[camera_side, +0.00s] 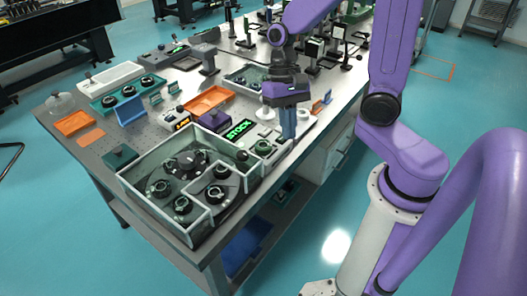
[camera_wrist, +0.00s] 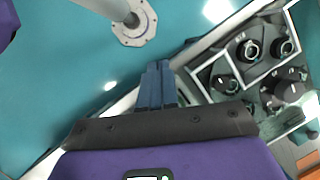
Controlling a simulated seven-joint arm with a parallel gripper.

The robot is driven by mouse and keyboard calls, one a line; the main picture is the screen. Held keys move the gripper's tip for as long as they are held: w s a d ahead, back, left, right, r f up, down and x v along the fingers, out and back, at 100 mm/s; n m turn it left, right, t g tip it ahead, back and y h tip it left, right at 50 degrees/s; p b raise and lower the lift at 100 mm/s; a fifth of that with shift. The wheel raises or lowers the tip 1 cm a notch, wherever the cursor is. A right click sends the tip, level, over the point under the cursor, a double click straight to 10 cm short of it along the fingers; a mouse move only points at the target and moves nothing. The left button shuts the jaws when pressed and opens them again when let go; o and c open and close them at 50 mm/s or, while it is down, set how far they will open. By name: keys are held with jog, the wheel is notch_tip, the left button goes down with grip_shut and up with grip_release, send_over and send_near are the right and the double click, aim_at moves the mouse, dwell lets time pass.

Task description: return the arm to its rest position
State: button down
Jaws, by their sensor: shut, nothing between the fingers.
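My purple arm reaches in from the right, and my gripper (camera_side: 288,136) points down over the near right edge of the optical table (camera_side: 101,168). Its blue fingers are together with nothing between them. In the wrist view my gripper (camera_wrist: 158,66) shows as two closed blue fingers, over the table edge and the teal floor. In the side view the fingertips are just right of a small green-topped part (camera_side: 263,147). I cannot tell how high they are above the table.
A clear-walled tray (camera_side: 150,205) with several black round knobbed parts fills the near corner; it also shows in the wrist view (camera_wrist: 272,72). A green "STOCK" display (camera_side: 238,130) and an orange tray (camera_side: 208,101) stand left of my gripper. Optical mounts crowd the back.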

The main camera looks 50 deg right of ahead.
jog(key=s+a+r+n+t+h, duration=0.1)
jog(key=s+r+n+t+h, duration=0.1)
jog(key=s+n, duration=0.9)
jog(key=shift+s+a+r+n+t, duration=0.3)
jog(key=shift+r+n+t, duration=0.4)
jog(key=shift+n, duration=2.8)
